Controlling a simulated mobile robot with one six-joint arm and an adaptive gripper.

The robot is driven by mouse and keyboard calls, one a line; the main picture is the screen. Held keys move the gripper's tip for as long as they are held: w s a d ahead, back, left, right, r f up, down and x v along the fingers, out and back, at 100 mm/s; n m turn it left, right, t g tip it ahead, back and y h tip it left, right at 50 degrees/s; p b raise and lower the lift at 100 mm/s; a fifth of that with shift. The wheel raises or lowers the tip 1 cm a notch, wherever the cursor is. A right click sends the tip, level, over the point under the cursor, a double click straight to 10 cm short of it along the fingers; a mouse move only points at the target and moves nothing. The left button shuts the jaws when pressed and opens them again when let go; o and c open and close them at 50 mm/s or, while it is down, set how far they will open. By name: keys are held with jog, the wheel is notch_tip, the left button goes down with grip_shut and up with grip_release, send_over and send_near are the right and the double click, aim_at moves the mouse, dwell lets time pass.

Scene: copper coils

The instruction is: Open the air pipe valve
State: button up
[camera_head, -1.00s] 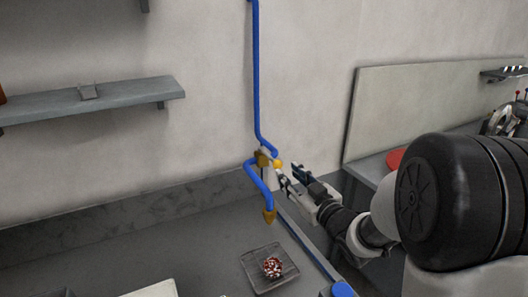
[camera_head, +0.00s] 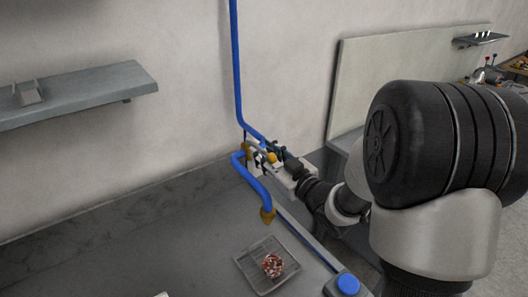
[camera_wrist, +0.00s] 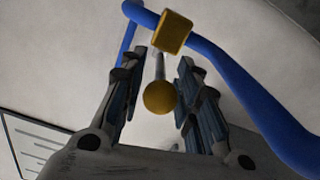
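The blue air pipe (camera_head: 237,70) runs down the wall, bends, and ends in a brass nozzle (camera_head: 267,215) above the counter. A brass valve body (camera_wrist: 176,32) sits on the pipe in the wrist view. Its lever ends in a yellow ball knob (camera_wrist: 160,97), which also shows in the head view (camera_head: 272,157). My gripper (camera_wrist: 160,85) is open at the valve. The knob lies between its two fingers, with a visible gap on each side. In the head view my gripper (camera_head: 268,158) partly hides the valve.
A wire tray (camera_head: 252,275) with a copper coil bundle (camera_head: 272,265) lies on the counter below the nozzle. A blue button (camera_head: 347,284) is at the counter's right edge. A grey shelf (camera_head: 90,92) hangs on the left wall. A pale panel (camera_head: 400,75) stands behind my arm.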

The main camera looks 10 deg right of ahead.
jog(key=shift+c, duration=0.2)
grip_shut()
dwell(0.4)
